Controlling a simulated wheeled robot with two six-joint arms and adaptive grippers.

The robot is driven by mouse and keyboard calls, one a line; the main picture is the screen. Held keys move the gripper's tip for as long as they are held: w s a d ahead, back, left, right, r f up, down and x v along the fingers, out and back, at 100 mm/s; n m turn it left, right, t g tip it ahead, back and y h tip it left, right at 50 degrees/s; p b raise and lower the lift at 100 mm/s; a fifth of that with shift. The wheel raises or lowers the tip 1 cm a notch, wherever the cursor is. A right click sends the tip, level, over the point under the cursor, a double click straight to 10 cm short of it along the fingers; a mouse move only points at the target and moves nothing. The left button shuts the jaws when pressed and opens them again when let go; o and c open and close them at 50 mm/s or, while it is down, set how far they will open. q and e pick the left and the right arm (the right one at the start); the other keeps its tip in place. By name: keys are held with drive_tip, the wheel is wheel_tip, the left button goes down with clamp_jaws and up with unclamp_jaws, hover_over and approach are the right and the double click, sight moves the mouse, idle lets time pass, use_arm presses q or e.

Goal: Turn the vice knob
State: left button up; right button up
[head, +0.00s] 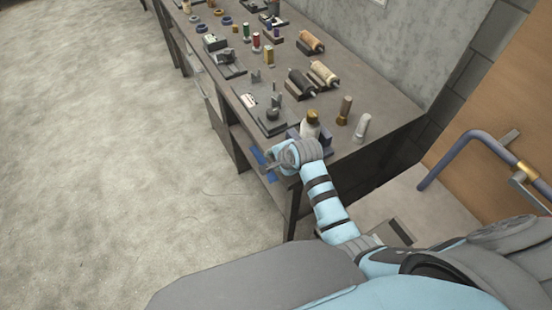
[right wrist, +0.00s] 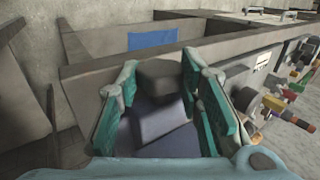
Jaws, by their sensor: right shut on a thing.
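The blue-grey vice (head: 325,140) stands at the near end of the long workbench, partly hidden behind my right gripper (head: 282,157). In the right wrist view, my right gripper (right wrist: 160,75) has its two teal fingers on either side of a dark grey, rounded block (right wrist: 158,72), which looks like the vice knob. The fingers are shut on it. The blue-grey body of the vice (right wrist: 158,122) shows between the fingers, below the block. The exact finger contact is hard to see. My left gripper is not in view.
The bench (head: 385,115) holds several spools, rollers and small devices further along. A white bottle with a brown cap (head: 311,125) and two small cylinders stand close by the vice. The floor at left is clear.

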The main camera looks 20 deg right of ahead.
drive_tip(key=shift+s+f+t, duration=0.1)
drive_tip(key=shift+f+t, duration=0.05)
drive_tip(key=shift+t, duration=0.15)
drive_tip(key=o, duration=1.1)
drive_tip(key=shift+o, duration=0.4)
